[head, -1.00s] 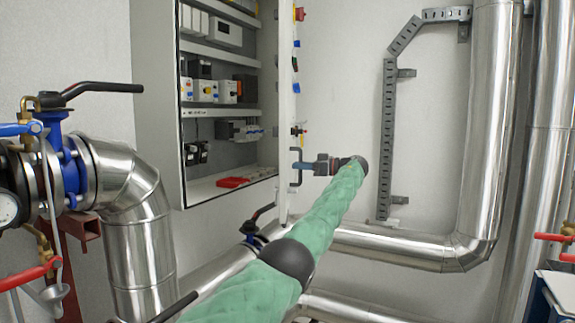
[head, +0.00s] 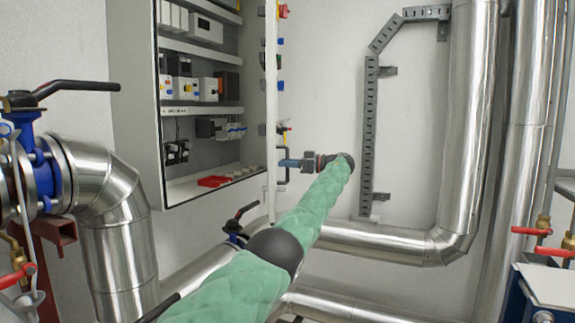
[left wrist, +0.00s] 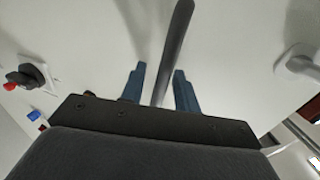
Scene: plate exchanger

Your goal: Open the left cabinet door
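The cabinet (head: 135,100) hangs on the wall at left in the head view, its inside showing. Its door (head: 271,110) stands swung open and is seen almost edge-on at the cabinet's right. The door handle (head: 283,179) is a dark bar on the outer face; it also shows in the left wrist view (left wrist: 174,50). My left gripper (head: 289,163) is at this handle. In the left wrist view its two blue fingers (left wrist: 159,88) stand apart on either side of the bar, with narrow gaps visible. My right gripper is out of view.
Red and blue switches (head: 282,12) line the door's outer face. A valve with a black lever (head: 75,87) and a bent metal pipe (head: 110,200) stand at left. Below my arm runs a low pipe (head: 380,240).

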